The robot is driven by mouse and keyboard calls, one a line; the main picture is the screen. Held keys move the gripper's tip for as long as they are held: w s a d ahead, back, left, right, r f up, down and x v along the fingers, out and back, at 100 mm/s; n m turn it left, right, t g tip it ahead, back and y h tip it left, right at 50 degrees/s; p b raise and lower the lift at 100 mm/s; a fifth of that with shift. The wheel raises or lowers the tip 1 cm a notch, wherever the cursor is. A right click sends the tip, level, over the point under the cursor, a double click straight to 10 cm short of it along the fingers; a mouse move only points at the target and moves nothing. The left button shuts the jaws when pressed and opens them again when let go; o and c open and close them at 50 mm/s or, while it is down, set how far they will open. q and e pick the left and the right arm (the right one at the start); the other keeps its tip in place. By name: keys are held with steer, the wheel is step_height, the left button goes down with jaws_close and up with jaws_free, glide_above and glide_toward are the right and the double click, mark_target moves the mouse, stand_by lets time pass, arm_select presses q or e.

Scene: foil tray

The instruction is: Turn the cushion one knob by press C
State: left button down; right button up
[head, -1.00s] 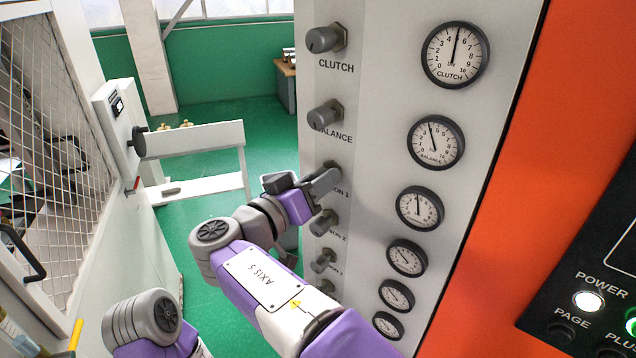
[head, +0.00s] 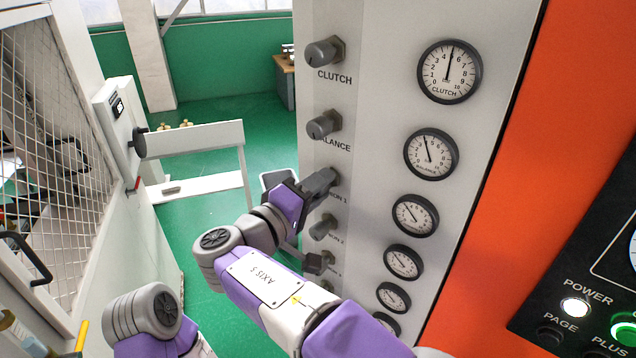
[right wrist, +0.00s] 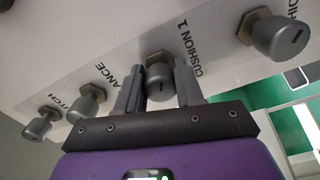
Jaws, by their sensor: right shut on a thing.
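The cushion 1 knob (right wrist: 159,80) is a grey round knob on the pale panel, beside the label CUSHION 1. In the right wrist view my right gripper (right wrist: 158,70) has one finger on each side of it and is shut on it. In the head view my right gripper (head: 325,182) reaches the panel from the left and hides most of the knob. The cushion 1 dial (head: 415,216) is to its right, its needle pointing up and left. My left gripper is not in view.
The balance knob (head: 324,125) and clutch knob (head: 323,53) are above, and the cushion 2 knob (head: 322,228) is close below. An orange panel (head: 505,150) stands at right. A mesh door (head: 50,130) is at left, with green floor between.

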steer(key=shift+f+n, duration=0.2)
steer(key=shift+n, duration=0.2)
steer(key=o, duration=1)
steer(key=shift+s+r, duration=0.1)
steer(key=shift+r, duration=0.05)
steer(key=v, duration=0.7)
steer(key=shift+s, duration=0.2)
steer(key=shift+a, duration=0.15)
